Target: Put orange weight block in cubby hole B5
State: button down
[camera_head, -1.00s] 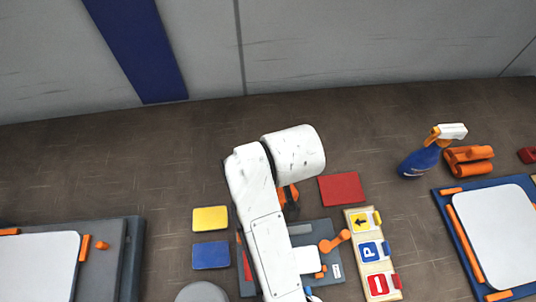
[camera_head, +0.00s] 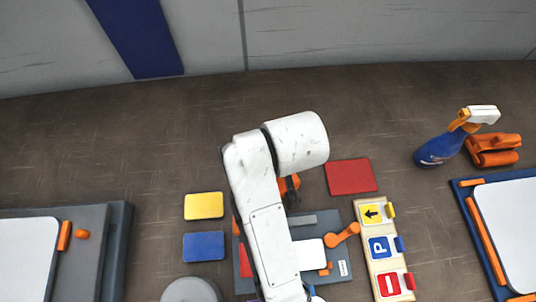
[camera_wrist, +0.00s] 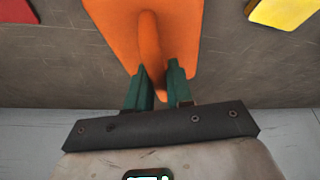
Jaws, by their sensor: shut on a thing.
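An orange block (camera_wrist: 175,40) with a raised rounded handle fills the upper middle of the wrist view. My gripper (camera_wrist: 160,85), with dark green fingers, is shut on that handle from both sides. In the head view only a small orange part (camera_head: 289,186) shows beside my white arm, which hides the fingers. I cannot tell from the frames whether the block touches the surface. No cubby hole marked B5 can be made out in either view.
Flat yellow (camera_head: 204,205), blue (camera_head: 204,246) and red (camera_head: 351,176) plates lie around a grey board (camera_head: 330,220) under my arm. A sign strip (camera_head: 387,258) stands right of it. A spray bottle (camera_head: 438,150) and orange tool (camera_head: 495,150) are farther right. The brown floor behind is clear.

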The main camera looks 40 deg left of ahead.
jog(key=c, duration=1)
grip_release()
